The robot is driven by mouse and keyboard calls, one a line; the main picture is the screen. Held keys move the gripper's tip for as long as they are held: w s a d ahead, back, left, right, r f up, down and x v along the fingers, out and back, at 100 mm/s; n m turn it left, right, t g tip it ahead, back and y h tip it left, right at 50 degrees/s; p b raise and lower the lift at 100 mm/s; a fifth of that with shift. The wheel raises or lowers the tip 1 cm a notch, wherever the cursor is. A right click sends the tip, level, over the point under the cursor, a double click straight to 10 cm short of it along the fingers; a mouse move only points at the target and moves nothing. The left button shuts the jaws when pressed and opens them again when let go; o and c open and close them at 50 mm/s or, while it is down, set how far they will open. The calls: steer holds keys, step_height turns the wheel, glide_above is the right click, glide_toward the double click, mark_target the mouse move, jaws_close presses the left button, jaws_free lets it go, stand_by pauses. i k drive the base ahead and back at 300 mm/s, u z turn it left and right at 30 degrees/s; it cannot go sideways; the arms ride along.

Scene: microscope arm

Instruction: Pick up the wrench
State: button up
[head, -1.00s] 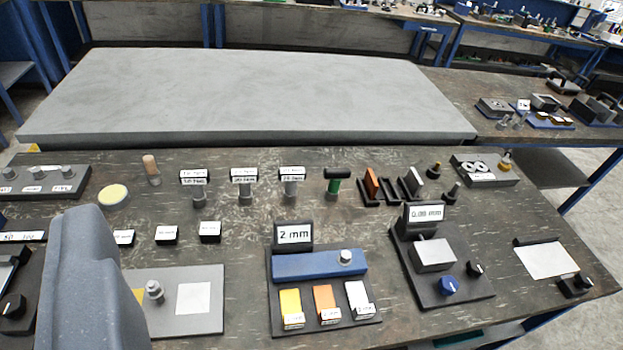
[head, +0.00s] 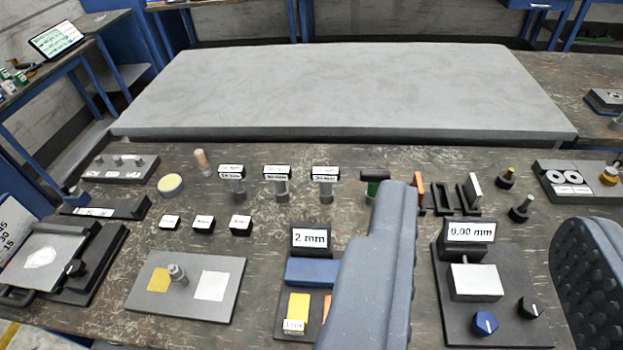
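No wrench can be made out with certainty. Three upright grey tools with black-and-white labels, (head: 231,190), (head: 277,188) and (head: 326,188), stand in a row at the back of the dark bench; the labels are too small to read surely. My gripper (head: 490,205) is open, with one blue-grey finger in front of the middle right of the bench and the other, with a studded inner pad, at the right edge. Nothing shows held between the fingers. The left finger hides part of the 2 mm block stand and part of a green-bodied tool (head: 372,187).
A 2 mm display stand (head: 311,240) and a 0.00 mm gauge stand (head: 470,233) are on the bench (head: 100,215). A grey plate (head: 190,310), a yellow disc (head: 171,185) and three small black blocks (head: 203,224) are on the left. A bare grey slab (head: 340,90) lies behind.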

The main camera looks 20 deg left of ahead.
mark_target(279, 175)
steer(key=z, duration=0.15)
steer(key=i, duration=1)
steer(key=u, duration=0.1)
